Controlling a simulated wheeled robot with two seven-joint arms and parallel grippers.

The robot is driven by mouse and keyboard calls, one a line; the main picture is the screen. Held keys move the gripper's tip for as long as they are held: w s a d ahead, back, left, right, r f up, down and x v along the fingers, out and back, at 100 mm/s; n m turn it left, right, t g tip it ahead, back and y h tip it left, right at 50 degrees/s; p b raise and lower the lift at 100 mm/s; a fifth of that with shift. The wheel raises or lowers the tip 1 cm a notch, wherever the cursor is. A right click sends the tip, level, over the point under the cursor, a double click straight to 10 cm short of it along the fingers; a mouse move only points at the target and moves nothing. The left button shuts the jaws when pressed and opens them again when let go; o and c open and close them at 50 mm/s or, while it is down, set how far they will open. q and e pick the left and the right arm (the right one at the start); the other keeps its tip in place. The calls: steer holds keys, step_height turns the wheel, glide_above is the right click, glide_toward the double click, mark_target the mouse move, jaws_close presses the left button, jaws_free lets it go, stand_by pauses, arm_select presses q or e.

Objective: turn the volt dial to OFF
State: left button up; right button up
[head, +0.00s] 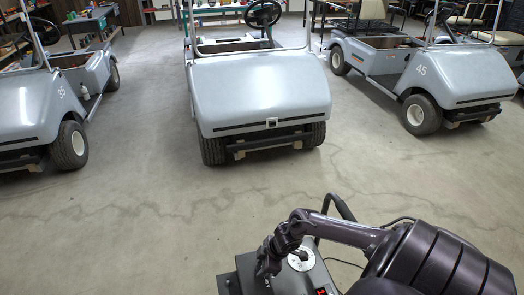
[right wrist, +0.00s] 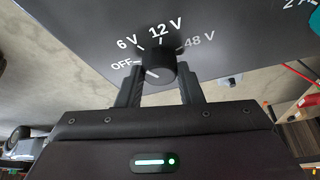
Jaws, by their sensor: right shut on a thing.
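The volt dial (right wrist: 159,62) is a black knob on a dark panel in the right wrist view. Around it are white labels OFF, 6 V, 12 V and 48 V. A white line on the knob's face points up and left, toward the OFF mark (right wrist: 121,66). My right gripper (right wrist: 160,75) is shut on the dial, one finger on each side. In the head view my right gripper (head: 264,270) reaches down to the dark charger box (head: 245,268); there the dial is hidden. My left gripper is in neither view.
The box has a round white disc (head: 301,259), a red switch (head: 321,292) and a black handle (head: 342,207). Grey carts stand beyond: one in the middle (head: 262,90), one left (head: 28,105), one right (head: 455,75). The concrete floor between is clear.

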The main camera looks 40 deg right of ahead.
steer(key=n+b, duration=0.2)
steer(key=shift+w+d+f+n+g+y, duration=0.15)
steer(key=shift+w+d+n+g+y, duration=0.05)
steer(key=shift+n+g+y, duration=0.2)
steer(key=n+g+b, duration=0.1)
steer(key=n+b, duration=0.1)
steer(key=shift+n+b, duration=0.35)
steer(key=shift+n, duration=0.05)
steer(key=shift+n+g+y+b, duration=0.3)
steer(key=shift+n+g+b, duration=0.1)
steer(key=shift+n+b, duration=0.65)
steer(key=shift+n+g+b, duration=0.3)
steer(key=shift+n+b, duration=0.55)
steer(key=shift+r, duration=0.2)
steer(key=o, duration=1)
